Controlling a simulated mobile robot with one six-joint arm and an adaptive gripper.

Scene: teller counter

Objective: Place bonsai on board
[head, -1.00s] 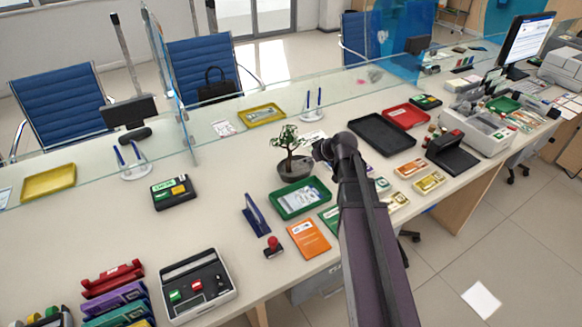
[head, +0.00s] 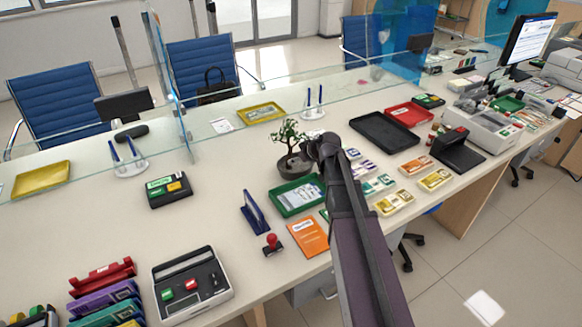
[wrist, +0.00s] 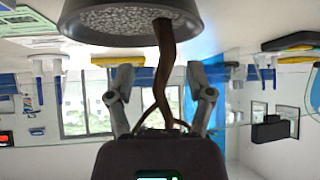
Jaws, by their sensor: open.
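The bonsai (head: 294,163) stands upright in a dark grey round pot on the counter, behind the green tray. In the wrist view, which is upside down, its pot (wrist: 130,22) is at the top and its brown trunk (wrist: 164,65) hangs down in the middle. My gripper (wrist: 162,75) is open, with one finger on each side of the trunk and a gap on both sides. In the head view my arm's end is at the bonsai's right and hides the fingers. I cannot tell which thing is the board; a flat black tray (head: 383,133) lies to the right.
The green tray (head: 296,196) with papers is close in front of the pot. A blue stand (head: 255,212), a red-handled stamp (head: 272,244) and an orange booklet (head: 308,236) are nearer the front edge. A glass screen (head: 168,90) runs behind. Bundles of notes lie right of my arm.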

